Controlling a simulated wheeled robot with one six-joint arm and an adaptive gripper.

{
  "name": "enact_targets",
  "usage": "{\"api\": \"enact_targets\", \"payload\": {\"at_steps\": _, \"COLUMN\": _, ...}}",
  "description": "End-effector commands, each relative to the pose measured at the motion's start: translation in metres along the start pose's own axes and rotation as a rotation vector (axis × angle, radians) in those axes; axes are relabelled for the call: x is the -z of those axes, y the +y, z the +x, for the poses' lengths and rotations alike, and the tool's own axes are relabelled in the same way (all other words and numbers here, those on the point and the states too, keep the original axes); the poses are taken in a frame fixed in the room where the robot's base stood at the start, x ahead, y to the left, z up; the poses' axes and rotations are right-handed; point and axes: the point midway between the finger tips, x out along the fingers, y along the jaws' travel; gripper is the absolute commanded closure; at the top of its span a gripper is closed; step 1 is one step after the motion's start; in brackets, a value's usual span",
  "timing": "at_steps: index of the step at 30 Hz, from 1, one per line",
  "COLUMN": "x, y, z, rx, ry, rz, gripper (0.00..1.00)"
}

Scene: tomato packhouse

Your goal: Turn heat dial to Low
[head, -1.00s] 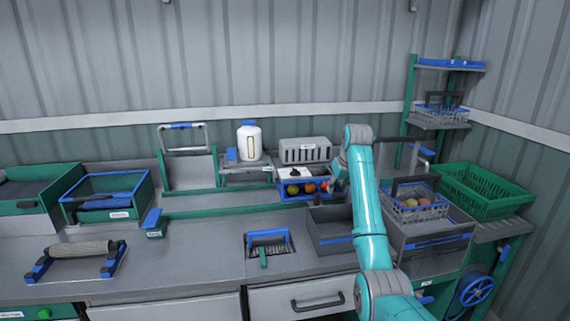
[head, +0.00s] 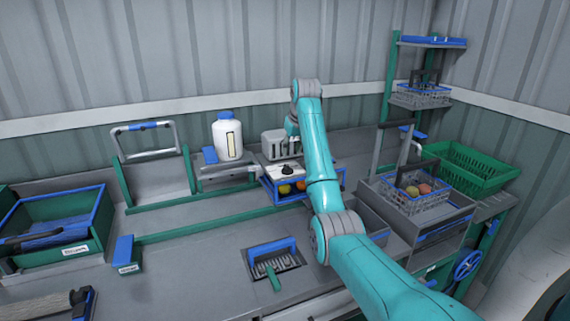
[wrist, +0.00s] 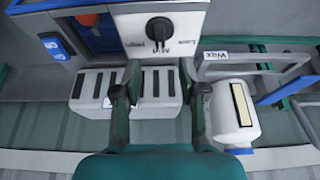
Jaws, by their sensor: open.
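The heat dial is a black round knob (wrist: 159,29) on a white panel, at the top middle of the wrist view. Low is printed to its right, High to its left, and another label is partly hidden between them. Its pointer seems to face the middle label, but I cannot be sure. In the head view the dial (head: 288,169) sits on top of a blue-framed unit (head: 268,187) with fruit inside. My gripper (wrist: 158,72) is open and empty, its fingers spread on either side of the dial's line, apart from the knob. In the head view my arm mostly hides it.
A grey slotted box (wrist: 92,93) lies behind the fingers. A white bottle (head: 228,140) stands left of the unit, near a Wax label (wrist: 215,55). A wire basket (head: 423,195) with fruit is at the right.

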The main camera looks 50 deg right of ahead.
Motion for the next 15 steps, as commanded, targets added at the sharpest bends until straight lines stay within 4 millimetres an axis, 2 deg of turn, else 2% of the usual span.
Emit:
{"api": "enact_targets", "payload": {"at_steps": 3, "x": -0.001, "y": -0.001, "z": 0.023, "rx": 0.001, "ry": -0.005, "rz": 0.000, "gripper": 0.58}}
{"api": "enact_targets", "payload": {"at_steps": 9, "x": -0.001, "y": -0.001, "z": 0.057, "rx": 0.001, "ry": -0.003, "rz": 0.000, "gripper": 0.58}}
{"api": "enact_targets", "payload": {"at_steps": 15, "x": 0.000, "y": 0.000, "z": 0.078, "rx": 0.001, "ry": -0.002, "rz": 0.000, "gripper": 0.58}}
